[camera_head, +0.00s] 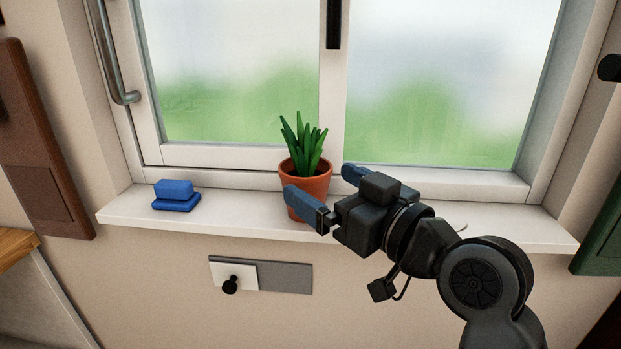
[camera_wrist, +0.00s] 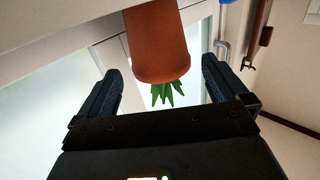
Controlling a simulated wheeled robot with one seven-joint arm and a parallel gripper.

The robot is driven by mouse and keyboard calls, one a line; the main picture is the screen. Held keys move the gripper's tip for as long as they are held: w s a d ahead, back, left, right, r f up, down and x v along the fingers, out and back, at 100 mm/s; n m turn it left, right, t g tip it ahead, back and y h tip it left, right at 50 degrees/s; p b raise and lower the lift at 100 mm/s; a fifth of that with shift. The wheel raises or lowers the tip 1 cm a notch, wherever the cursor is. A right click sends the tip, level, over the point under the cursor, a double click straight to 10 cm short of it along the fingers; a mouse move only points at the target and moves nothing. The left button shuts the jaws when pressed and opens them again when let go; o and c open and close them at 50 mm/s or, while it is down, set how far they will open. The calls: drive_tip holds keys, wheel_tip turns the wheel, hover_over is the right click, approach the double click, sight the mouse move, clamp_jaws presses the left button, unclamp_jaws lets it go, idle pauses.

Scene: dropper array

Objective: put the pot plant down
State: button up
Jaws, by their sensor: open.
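The pot plant (camera_head: 307,172) is a terracotta pot with upright green leaves. It stands upright on the white window sill (camera_head: 240,213), near the window's middle post. My gripper (camera_head: 318,187) is open, with its blue fingers spread toward the pot from the front right. The nearer finger hides part of the pot's lower front. In the wrist view the pot (camera_wrist: 157,45) appears upside down, ahead of and between the two open fingers (camera_wrist: 160,85). A gap shows on each side of it there, and no finger is seen touching it.
A blue block-like object (camera_head: 175,195) sits on the sill at the left. The window (camera_head: 235,75) stands behind. The sill between blue object and pot is clear.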

drive_tip(key=v, duration=0.6)
drive_tip(key=shift+d+b, duration=0.15)
drive_tip(key=shift+b, duration=0.15)
drive_tip(key=shift+s+f, duration=0.1)
drive_tip(key=shift+s, duration=0.1)
